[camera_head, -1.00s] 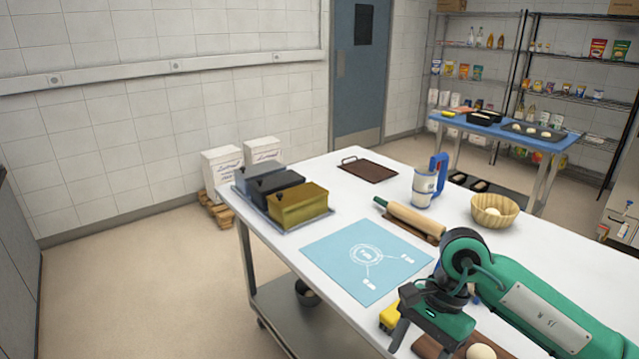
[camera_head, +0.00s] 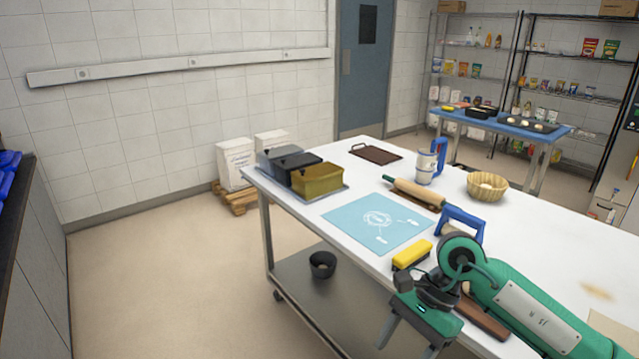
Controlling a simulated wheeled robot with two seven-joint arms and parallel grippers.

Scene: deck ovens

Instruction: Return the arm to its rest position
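My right arm comes in from the lower right, green with a black wrist. Its gripper (camera_head: 408,338) points down in front of the table's near edge. The two fingers look spread apart, with nothing seen between them. My forearm covers part of a brown wooden board (camera_head: 484,318). My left gripper is not in view.
A blue mat (camera_head: 355,225), a rolling pin (camera_head: 418,193), a basket (camera_head: 487,187), a blue-handled jug (camera_head: 426,168) and loaf tins (camera_head: 317,179) stand on the table. A blue-handled tool (camera_head: 462,220) stands close to my wrist. The floor at left is clear.

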